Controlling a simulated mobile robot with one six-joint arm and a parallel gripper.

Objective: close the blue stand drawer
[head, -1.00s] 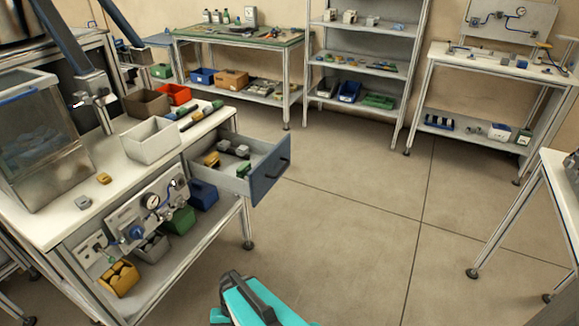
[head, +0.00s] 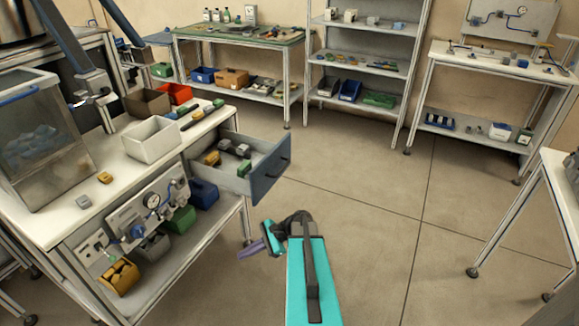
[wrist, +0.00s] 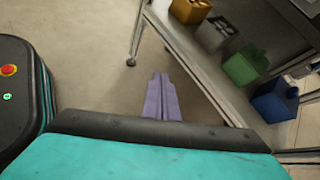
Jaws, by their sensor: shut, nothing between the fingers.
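The blue stand drawer (head: 270,173) sticks out from the right side of the white-topped bench in the head view, pulled open. Its front is blue-grey with a dark handle (head: 284,155), and yellow, green and grey parts lie inside. My gripper (head: 240,255) is below the drawer and in front of it, apart from it, with its purple fingers pointing left toward the bench's lower part. The fingers are together and empty. In the wrist view the two purple fingers (wrist: 161,98) lie side by side above the floor. The drawer does not show clearly in the wrist view.
The bench's lower shelf (wrist: 185,55) holds yellow, grey, green (wrist: 243,66) and blue (wrist: 275,101) bins near my fingers. A bench leg (head: 247,220) stands close to my gripper. The floor (head: 380,220) right of the drawer is clear. Another table (head: 560,185) stands at the right.

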